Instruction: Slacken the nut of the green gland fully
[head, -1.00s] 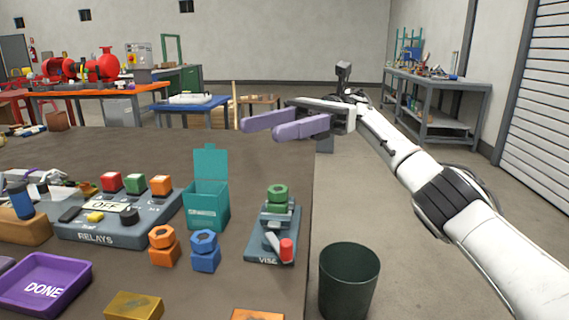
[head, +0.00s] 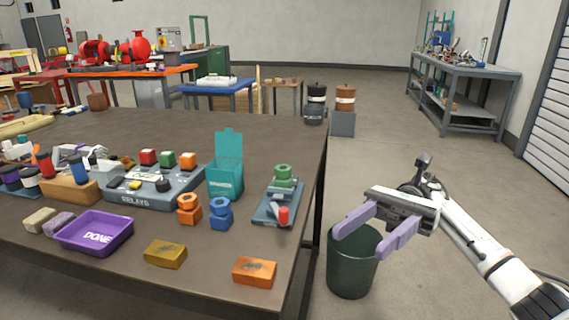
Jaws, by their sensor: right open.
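The green gland (head: 283,171) stands upright in the vise (head: 279,202) near the table's right edge. Its nut is the wider ring on top. The vise has a red-ended handle in front. My right gripper (head: 366,241) is open and empty, off the table's right side, in front of the dark bin's rim in the picture. It is to the right of and lower than the gland in the picture, clearly apart from it. My left gripper is not in view.
An orange gland (head: 189,209) and a blue gland (head: 220,213) stand left of the vise, by an open teal box (head: 226,182). The relays panel (head: 150,191) and purple DONE tray (head: 93,233) are further left. A dark green bin (head: 351,275) stands beside the table.

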